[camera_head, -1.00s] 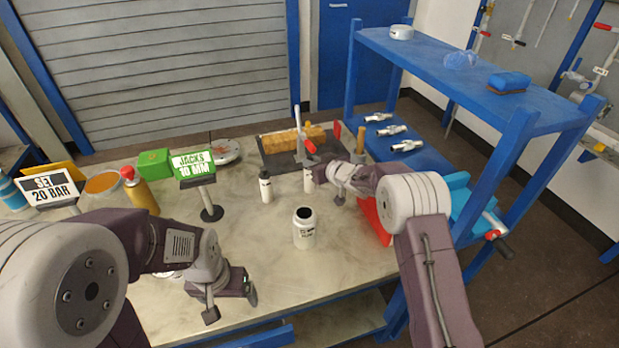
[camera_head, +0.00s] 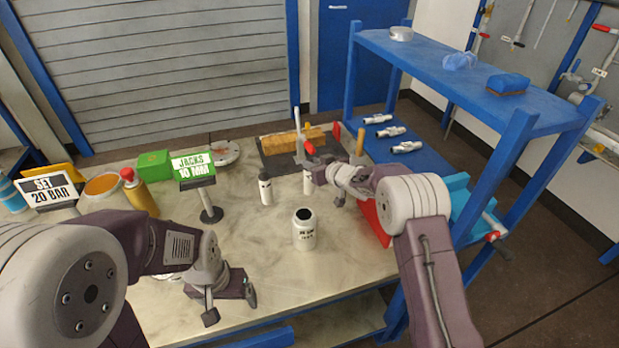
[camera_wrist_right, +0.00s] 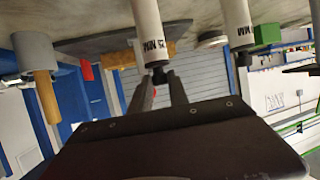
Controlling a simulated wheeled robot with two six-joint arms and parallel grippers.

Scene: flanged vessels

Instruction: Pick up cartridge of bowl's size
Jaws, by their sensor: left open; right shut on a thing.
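A white cartridge (camera_head: 307,184) with a black tip stands upright on the bench. My right gripper (camera_head: 318,168) is at its top. In the right wrist view, where the bench shows at the top, the fingers (camera_wrist_right: 159,88) are shut on the black tip of this cartridge (camera_wrist_right: 148,30); its label ends in "MM", the digits hard to read. A second white cartridge (camera_head: 266,188) stands to its left and also shows in the wrist view (camera_wrist_right: 237,18). My left gripper (camera_head: 230,303) is open and empty over the bench's front. I cannot make out the bowl clearly.
A white jar (camera_head: 304,232) with a dark open mouth stands in front of the cartridges. A sign reading JACKS 10 MM (camera_head: 194,166) and one reading SET 20 BAR (camera_head: 50,188) stand left. A dark tray with yellow blocks (camera_head: 290,140) lies behind. A blue shelf (camera_head: 470,70) stands right.

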